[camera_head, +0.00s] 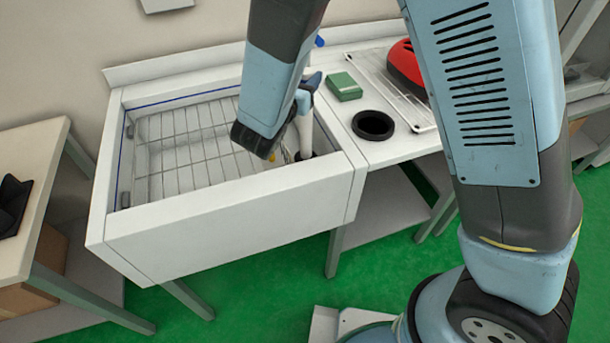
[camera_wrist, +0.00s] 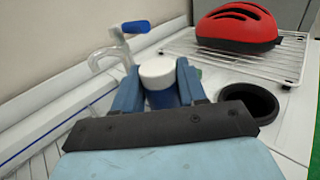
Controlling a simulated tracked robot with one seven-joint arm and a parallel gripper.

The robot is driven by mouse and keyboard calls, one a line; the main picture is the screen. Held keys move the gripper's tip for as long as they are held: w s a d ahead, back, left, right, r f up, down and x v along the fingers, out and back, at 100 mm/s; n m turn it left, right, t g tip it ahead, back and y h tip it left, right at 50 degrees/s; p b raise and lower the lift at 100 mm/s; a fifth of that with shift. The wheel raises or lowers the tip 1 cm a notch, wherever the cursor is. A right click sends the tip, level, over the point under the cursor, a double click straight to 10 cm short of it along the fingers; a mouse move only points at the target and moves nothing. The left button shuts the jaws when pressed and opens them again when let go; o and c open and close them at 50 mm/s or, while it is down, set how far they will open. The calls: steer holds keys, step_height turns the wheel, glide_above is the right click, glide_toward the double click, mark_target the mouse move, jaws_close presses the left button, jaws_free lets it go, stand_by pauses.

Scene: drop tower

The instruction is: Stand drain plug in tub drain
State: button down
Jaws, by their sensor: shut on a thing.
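The drain plug (camera_head: 304,134) shows in the head view as an upright white pipe inside the white tub (camera_head: 230,203), near its right end. My gripper (camera_head: 304,98) is shut on its upper part; my arm hides some of the grip. In the wrist view the plug's round white top (camera_wrist: 157,68) stands between the two blue fingers of my gripper (camera_wrist: 158,88). A dark spot at the tub drain (camera_head: 304,156) shows around the plug's lower end. The tub wall and my arm partly hide it, so I cannot tell whether the plug is seated.
A faucet with a blue lever (camera_wrist: 136,27) stands behind the plug. On the counter right of the tub are a black round holder (camera_head: 374,125), a green box (camera_head: 344,86) and a red helmet (camera_wrist: 237,27) on a wire rack (camera_wrist: 290,60). The tub's left part is clear.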

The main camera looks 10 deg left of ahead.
mark_target(305, 120)
step_height(305, 120, down, 11)
steer(key=shift+d, duration=0.2)
stand_by(0.6)
steer(key=c, duration=0.6)
jaws_free()
steer(key=v, duration=1.2)
